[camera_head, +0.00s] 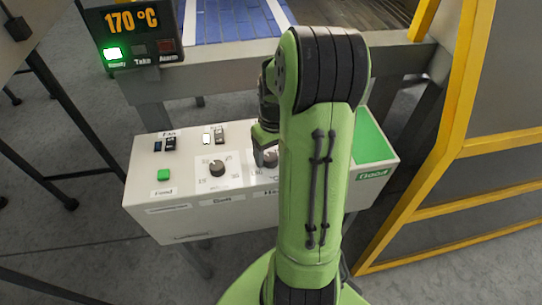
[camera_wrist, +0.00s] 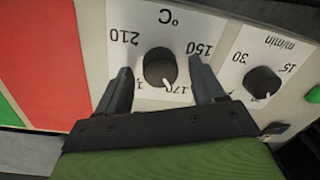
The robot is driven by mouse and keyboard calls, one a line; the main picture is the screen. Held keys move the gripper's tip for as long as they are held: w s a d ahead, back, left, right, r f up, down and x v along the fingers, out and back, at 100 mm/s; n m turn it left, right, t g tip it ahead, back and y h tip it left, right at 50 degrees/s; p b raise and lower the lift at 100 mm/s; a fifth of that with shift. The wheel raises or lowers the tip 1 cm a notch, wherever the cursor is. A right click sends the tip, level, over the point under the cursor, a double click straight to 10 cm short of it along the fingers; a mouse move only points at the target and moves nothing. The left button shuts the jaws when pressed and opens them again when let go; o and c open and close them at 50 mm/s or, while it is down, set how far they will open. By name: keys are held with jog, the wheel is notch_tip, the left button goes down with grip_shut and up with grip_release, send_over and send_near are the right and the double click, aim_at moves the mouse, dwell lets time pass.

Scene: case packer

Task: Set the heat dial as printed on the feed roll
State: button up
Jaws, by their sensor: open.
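The heat dial (camera_wrist: 160,68) is a black knob on a white °C plate, seen upside down in the wrist view. Its white pointer is at or close to the 170 mark; 150 and 210 are also readable, and another mark is partly covered. My gripper (camera_wrist: 161,66) is open, with one finger on each side of the knob. I cannot tell whether the fingers touch it. In the head view my gripper (camera_head: 265,152) is over the panel, and my arm hides much of the dial area. I cannot make out a printed feed roll.
A display (camera_head: 132,25) reads 170 °C, with a green lamp lit. A m/min dial (camera_head: 217,169), switches and a green button (camera_head: 163,175) share the control box (camera_head: 150,210).

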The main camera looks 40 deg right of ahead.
jog(key=shift+f, duration=0.2)
jog(key=shift+s, duration=0.1)
jog(key=c, duration=1.1)
jog(key=shift+o, duration=0.2)
